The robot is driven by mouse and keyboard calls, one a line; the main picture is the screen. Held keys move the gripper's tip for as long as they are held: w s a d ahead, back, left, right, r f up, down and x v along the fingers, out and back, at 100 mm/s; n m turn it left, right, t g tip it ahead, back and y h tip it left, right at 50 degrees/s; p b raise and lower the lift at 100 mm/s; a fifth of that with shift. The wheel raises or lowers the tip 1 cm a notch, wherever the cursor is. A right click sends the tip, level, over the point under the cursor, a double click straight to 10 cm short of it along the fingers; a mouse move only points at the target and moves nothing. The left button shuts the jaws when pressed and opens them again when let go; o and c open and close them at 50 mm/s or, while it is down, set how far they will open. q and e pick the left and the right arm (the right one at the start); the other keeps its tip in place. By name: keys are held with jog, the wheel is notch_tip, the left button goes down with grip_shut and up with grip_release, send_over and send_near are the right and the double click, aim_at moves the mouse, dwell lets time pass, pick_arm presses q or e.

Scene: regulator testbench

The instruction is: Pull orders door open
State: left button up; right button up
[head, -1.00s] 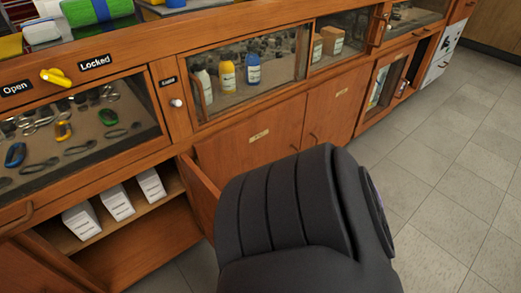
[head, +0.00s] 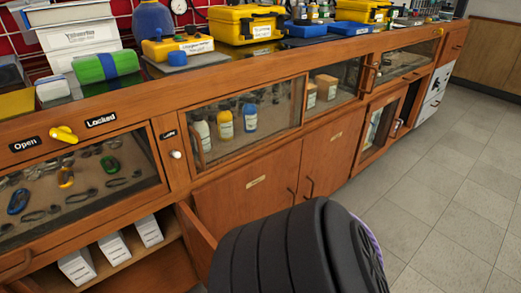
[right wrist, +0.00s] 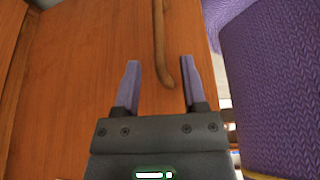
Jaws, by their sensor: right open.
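Two closed lower wooden doors, left (head: 240,195) and right (head: 335,150), stand side by side in the head view. Each has a small label too small to read and a curved handle, left (head: 292,196) and right (head: 310,187). Another lower door (head: 196,238), further left, stands ajar. I cannot tell which is the orders door. In the right wrist view my right gripper (right wrist: 160,62) is open before a wooden panel (right wrist: 75,90). The lower end of a curved handle (right wrist: 158,35) shows between its fingertips; contact is unclear. My arm hides this gripper in the head view. My left gripper is not in view.
The open compartment at lower left holds white boxes (head: 76,266). Glass-fronted cases above hold tools and bottles (head: 225,125). A yellow lock lever (head: 64,134) sits on the frame. Yellow cases (head: 248,24) stand on the countertop. The tiled floor (head: 440,185) at right is clear.

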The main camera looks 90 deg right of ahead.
pick_arm(q)
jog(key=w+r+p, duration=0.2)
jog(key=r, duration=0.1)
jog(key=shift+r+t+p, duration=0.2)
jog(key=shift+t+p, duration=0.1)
jog(key=shift+p, duration=0.05)
pick_arm(e)
jog(key=v, duration=0.5)
jog(key=shift+s+r, duration=0.15)
jog(key=shift+r, duration=0.15)
jog(key=shift+f, duration=0.15)
jog(key=s+a+f+m+g+h, duration=0.35)
jog(key=s+a+f+g, duration=0.3)
jog(key=s+a, duration=0.4)
pick_arm(q)
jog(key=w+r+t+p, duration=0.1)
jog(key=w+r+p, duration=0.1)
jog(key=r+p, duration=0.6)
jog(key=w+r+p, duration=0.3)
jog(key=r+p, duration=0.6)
jog(key=p, duration=0.1)
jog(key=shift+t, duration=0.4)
pick_arm(e)
jog(key=w+r+t, duration=0.1)
jog(key=w+r, duration=0.1)
jog(key=r, duration=0.6)
jog(key=w+r+t, duration=0.1)
jog(key=w+r, duration=0.2)
jog(key=r, duration=0.6)
jog(key=shift+a, duration=0.2)
